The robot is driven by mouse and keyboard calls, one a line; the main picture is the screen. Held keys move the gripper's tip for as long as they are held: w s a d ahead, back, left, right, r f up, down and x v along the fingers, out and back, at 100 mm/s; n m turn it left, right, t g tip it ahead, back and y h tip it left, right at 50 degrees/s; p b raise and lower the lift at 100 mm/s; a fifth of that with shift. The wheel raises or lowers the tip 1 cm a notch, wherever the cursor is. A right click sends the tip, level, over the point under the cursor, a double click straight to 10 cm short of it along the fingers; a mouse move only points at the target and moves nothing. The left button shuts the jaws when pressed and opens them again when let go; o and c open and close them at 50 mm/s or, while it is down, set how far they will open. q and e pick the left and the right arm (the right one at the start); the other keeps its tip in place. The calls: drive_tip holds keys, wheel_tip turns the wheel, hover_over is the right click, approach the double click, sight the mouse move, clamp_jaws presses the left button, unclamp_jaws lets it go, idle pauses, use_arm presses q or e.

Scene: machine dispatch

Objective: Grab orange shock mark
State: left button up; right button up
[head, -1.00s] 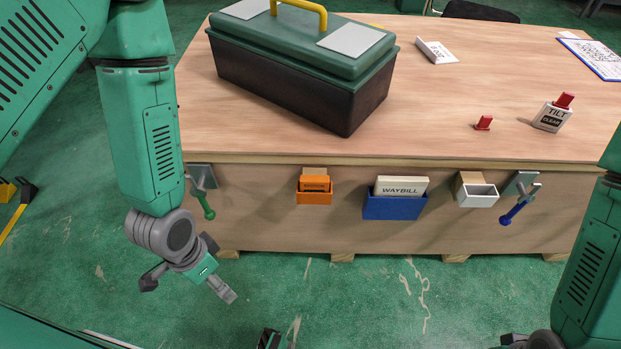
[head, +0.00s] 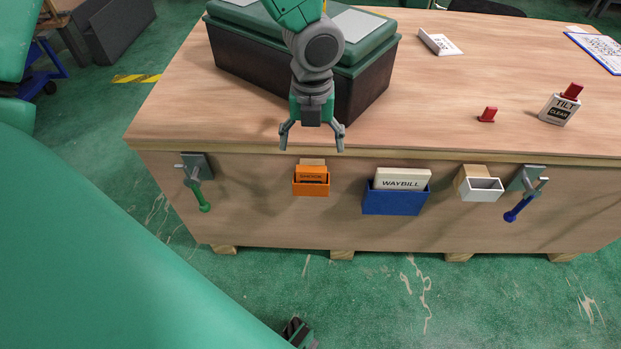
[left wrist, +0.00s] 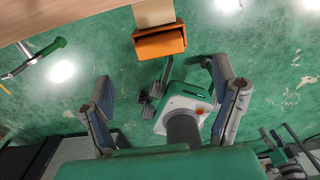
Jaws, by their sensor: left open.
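The orange shock mark (head: 312,175) is a flat card with dark lettering. It stands upright in a small orange holder (head: 311,189) on the front face of the wooden crate table. My left gripper (head: 312,143) is open and empty, with its fingers pointing down at the table's front edge, just above the card in the picture. In the left wrist view, the two spread fingers (left wrist: 163,85) have nothing between them in their grip. The orange holder (left wrist: 160,42) shows there beyond them, near the top. My right gripper cannot be made out in the head view.
A green toolbox (head: 378,75) stands behind my left gripper. A green-handled clamp (head: 196,180) is left of the holder. A blue waybill holder (head: 394,203), a white holder (head: 482,190) and a blue-handled clamp (head: 522,198) are to the right.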

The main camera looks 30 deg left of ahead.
sight(311, 169)
use_arm(q)
drive_tip(key=f, duration=0.3)
drive_tip(key=shift+d+b, duration=0.35)
drive_tip(key=shift+b, duration=0.05)
drive_tip(key=f+b, duration=0.1)
drive_tip(key=f, duration=0.1)
drive_tip(key=a+f+b, duration=0.1)
drive_tip(key=f, duration=0.2)
drive_tip(key=shift+a+b, duration=0.1)
drive_tip(key=shift+b, duration=0.25)
drive_tip(key=shift+f, duration=0.3)
drive_tip(key=shift+d+r, duration=0.15)
drive_tip(key=shift+d, duration=0.2)
drive_tip(key=c, duration=1.1)
drive_tip(key=shift+a, duration=0.1)
drive_tip(key=shift+c, duration=0.5)
use_arm(e)
drive_tip(key=f, duration=0.4)
drive_tip(key=shift+d, duration=0.2)
